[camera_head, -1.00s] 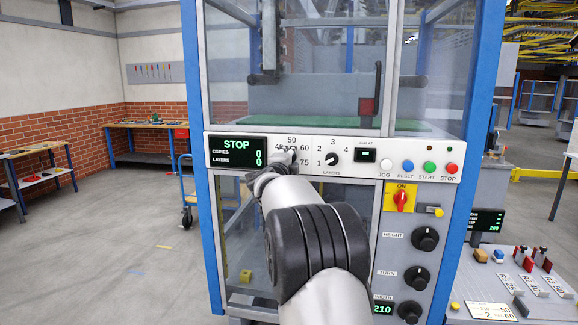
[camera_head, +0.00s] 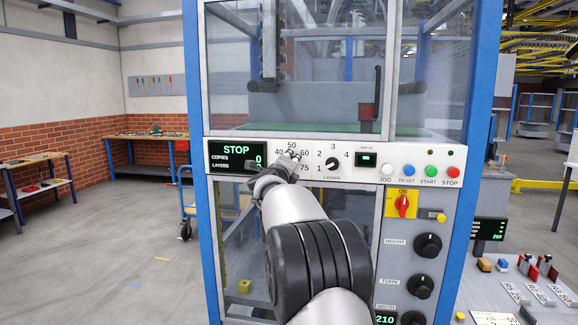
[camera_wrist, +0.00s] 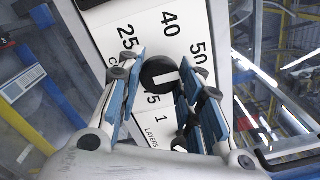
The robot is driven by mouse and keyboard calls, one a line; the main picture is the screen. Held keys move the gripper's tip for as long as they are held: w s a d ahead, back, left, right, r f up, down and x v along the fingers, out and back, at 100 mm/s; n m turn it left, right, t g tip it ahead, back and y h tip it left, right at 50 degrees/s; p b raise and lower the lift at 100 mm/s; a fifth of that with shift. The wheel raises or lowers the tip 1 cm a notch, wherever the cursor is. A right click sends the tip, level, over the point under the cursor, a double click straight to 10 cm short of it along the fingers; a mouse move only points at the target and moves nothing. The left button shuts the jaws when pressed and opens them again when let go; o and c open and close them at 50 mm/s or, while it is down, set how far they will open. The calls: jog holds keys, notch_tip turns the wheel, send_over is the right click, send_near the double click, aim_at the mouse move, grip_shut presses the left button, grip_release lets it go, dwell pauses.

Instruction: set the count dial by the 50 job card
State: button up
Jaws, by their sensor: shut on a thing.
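The count dial (camera_wrist: 160,75) is a black round knob with a white mark, on a white panel with the numbers 25, 40, 50 and 75 around it. My gripper (camera_wrist: 158,84) has its blue-padded fingers on either side of the knob and is shut on it. In the wrist view the white mark lies roughly level; I cannot tell which number it points at. In the head view my gripper (camera_head: 290,157) hides most of the dial. A job card (camera_head: 494,318) lies at the lower right, cut off by the frame edge.
The layers dial (camera_head: 333,164) is close to the right, followed by the jog (camera_head: 387,170), reset (camera_head: 407,171), start (camera_head: 431,171) and stop (camera_head: 453,172) buttons. A display (camera_head: 237,158) reads STOP with zeros. The red switch (camera_head: 402,205) is below.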

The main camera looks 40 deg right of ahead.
jog(key=o, duration=1.1)
jog(key=v, duration=1.2)
